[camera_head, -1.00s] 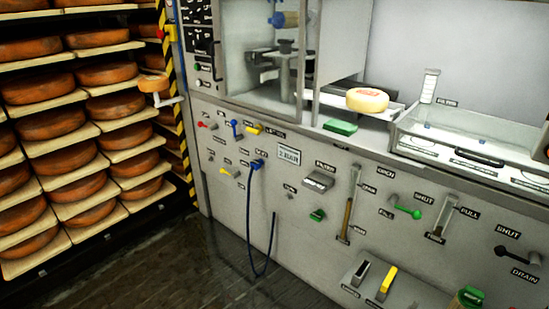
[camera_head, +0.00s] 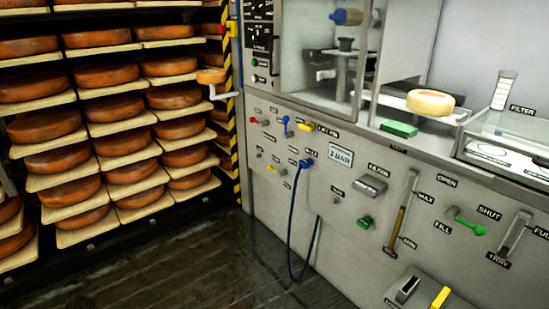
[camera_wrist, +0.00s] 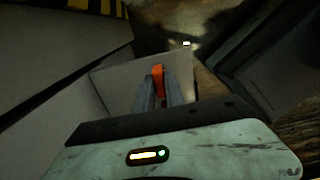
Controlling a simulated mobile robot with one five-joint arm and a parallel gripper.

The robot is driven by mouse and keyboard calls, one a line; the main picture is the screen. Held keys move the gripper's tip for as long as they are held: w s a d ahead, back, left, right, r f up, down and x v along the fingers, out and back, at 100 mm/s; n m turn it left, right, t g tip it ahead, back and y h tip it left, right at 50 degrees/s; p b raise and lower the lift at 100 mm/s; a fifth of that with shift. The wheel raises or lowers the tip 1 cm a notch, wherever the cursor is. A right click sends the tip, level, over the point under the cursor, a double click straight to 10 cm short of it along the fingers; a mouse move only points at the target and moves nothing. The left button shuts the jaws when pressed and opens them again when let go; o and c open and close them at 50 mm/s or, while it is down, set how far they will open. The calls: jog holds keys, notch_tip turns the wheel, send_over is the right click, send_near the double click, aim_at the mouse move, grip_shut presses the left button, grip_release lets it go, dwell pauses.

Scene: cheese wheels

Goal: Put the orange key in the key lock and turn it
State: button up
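In the wrist view, my gripper (camera_wrist: 159,92) has its two grey fingers close together on a small orange piece (camera_wrist: 158,76). It looks like the orange key, though only its orange part shows between the fingertips. A pale flat box-like surface lies behind it. My gripper does not show in the head view. I cannot make out a key lock in either view.
A grey machine panel (camera_head: 340,235) with coloured valves, levers and a hanging blue hose (camera_head: 291,225) fills the right. A cheese wheel (camera_head: 431,102) sits on its ledge. Racks of cheese wheels (camera_head: 117,107) stand left. Dark wooden floor (camera_head: 190,262) is clear between them.

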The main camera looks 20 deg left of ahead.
jog(key=shift+r, duration=0.15)
grip_shut()
jog(key=shift+r+p, duration=2.1)
jog(key=shift+p, duration=0.2)
notch_tip(320, 180, up, 3)
jog(key=p, duration=0.3)
jog(key=shift+r, duration=0.1)
jog(key=shift+s, duration=0.1)
